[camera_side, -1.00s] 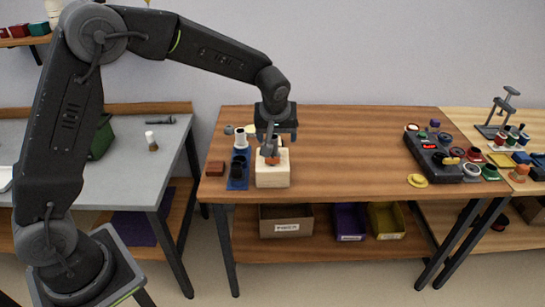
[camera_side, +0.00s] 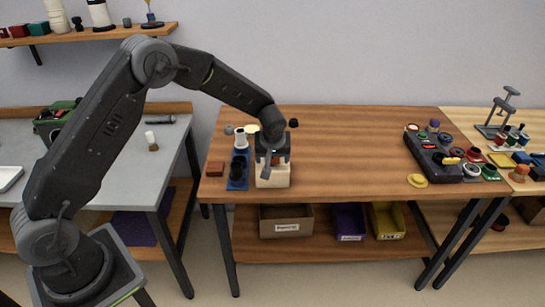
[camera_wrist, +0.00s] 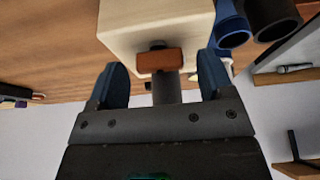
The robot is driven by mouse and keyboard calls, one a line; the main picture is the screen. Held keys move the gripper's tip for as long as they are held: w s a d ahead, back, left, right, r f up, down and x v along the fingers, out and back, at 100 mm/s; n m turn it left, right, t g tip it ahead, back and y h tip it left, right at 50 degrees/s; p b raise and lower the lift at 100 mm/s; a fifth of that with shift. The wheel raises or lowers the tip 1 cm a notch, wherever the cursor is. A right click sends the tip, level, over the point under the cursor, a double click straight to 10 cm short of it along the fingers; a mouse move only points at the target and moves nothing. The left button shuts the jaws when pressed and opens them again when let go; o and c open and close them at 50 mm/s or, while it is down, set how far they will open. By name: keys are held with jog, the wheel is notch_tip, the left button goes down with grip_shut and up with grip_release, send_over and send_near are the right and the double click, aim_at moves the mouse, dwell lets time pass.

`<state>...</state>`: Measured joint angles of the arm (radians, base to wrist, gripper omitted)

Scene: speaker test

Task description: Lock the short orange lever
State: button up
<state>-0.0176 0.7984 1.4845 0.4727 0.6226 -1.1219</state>
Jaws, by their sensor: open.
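A light wooden block (camera_side: 273,182) stands near the left end of the wooden table, and it fills the top of the wrist view (camera_wrist: 160,22). The short orange lever (camera_wrist: 160,61) shows on the block in the wrist view, with a dark slot and a grey post beside it. In the side view the lever is mostly hidden by my gripper (camera_side: 268,172). My gripper (camera_wrist: 163,80) is open, with its blue fingers on either side of the lever and visible gaps to it. I cannot tell how far the lever is turned.
A blue rack (camera_side: 238,170) with dark cylinders stands close to the block's left. A reddish-brown small block (camera_side: 215,168) lies farther left. A black device (camera_side: 434,158) and a yellow disc (camera_side: 417,181) are at the right. The middle of the table is clear.

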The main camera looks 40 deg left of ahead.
jog(key=shift+w+f, duration=0.1)
jog(key=shift+f, duration=0.15)
jog(key=c, duration=0.9)
jog(key=shift+a+m+t+h, duration=0.1)
jog(key=shift+m+t+h, duration=0.3)
jog(key=shift+m, duration=1.1)
jog(key=o, duration=0.9)
jog(key=shift+r, duration=0.1)
